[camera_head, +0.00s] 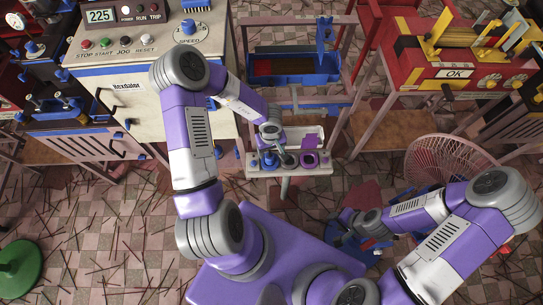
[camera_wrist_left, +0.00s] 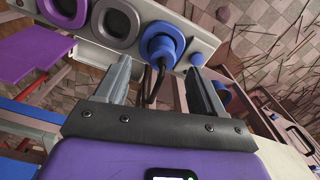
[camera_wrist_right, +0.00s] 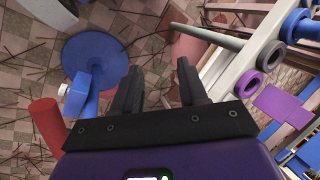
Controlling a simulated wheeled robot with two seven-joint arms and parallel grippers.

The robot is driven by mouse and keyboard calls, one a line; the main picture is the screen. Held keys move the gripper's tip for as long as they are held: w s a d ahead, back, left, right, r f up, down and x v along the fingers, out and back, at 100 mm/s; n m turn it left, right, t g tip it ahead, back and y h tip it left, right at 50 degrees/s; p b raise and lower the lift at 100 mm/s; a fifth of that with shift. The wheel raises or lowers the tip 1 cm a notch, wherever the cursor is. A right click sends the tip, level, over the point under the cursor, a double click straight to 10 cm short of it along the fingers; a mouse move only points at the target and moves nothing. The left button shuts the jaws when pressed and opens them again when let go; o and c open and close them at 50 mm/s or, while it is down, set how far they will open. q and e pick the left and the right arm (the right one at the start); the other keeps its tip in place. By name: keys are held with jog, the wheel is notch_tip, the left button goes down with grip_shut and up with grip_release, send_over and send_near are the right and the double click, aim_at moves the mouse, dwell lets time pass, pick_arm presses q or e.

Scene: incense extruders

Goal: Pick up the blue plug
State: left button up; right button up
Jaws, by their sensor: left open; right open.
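The blue plug (camera_wrist_left: 160,42) sits in a round seat on a pale panel (camera_wrist_left: 203,43). A black cable hangs from it between the fingers of my left gripper (camera_wrist_left: 158,70). The gripper is open, its fingertips close to the plug on either side of the cable. In the head view the plug (camera_head: 270,160) is on the small panel in the centre, partly crowded by my left gripper (camera_head: 279,148). My right gripper (camera_wrist_right: 159,68) is open and empty, below and right of the panel in the head view (camera_head: 350,222).
Under my right gripper are a blue disc (camera_wrist_right: 95,50) and red cylinder (camera_wrist_right: 47,130). A fan (camera_head: 450,162) stands right; a control cabinet (camera_head: 150,75) stands behind my left arm.

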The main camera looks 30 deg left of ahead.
aim_at(270, 156)
pick_arm(q)
notch_tip(270, 156, down, 7)
jog(key=b, duration=0.4)
jog(key=shift+s+a+r+b, duration=0.1)
jog(key=shift+s+r+b, duration=0.1)
jog(key=shift+b, duration=0.1)
jog(key=shift+r, duration=0.1)
jog(key=shift+c, duration=0.5)
jog(key=c, duration=1)
jog(key=shift+c, duration=0.2)
